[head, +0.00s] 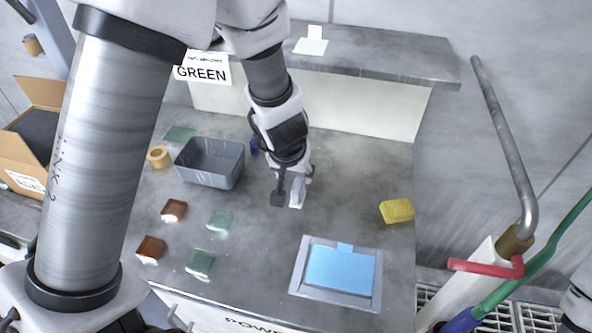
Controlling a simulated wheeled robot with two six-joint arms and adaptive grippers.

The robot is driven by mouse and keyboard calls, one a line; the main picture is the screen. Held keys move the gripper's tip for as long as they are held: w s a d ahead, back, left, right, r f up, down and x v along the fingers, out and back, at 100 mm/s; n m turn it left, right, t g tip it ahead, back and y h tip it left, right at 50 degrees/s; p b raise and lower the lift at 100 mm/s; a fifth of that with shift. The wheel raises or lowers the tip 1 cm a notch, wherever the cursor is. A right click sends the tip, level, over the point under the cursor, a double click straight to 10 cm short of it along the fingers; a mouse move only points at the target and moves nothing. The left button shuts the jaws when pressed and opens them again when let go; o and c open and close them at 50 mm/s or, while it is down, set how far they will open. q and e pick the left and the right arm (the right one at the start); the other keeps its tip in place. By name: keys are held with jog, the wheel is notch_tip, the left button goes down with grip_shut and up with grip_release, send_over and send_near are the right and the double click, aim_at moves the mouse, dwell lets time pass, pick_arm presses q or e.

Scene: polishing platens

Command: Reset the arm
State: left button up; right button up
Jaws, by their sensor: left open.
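My left arm comes in from the upper left and reaches down over the grey table (350,200). My left gripper (288,196) points down above the middle of the table, with its jaws open. No object can be made out between its fingers. A small blue thing (254,147) is partly hidden behind the gripper's wrist. My right gripper is not in view.
A grey bin (211,163), a tan roll (159,157), brown pads (174,210) and green pads (220,221) lie left. A yellow sponge (397,211) and blue-topped plate (340,268) lie right.

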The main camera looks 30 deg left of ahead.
pick_arm(q)
jog(key=shift+r, duration=0.2)
jog(key=shift+s+r, duration=0.1)
jog(key=shift+r, duration=0.05)
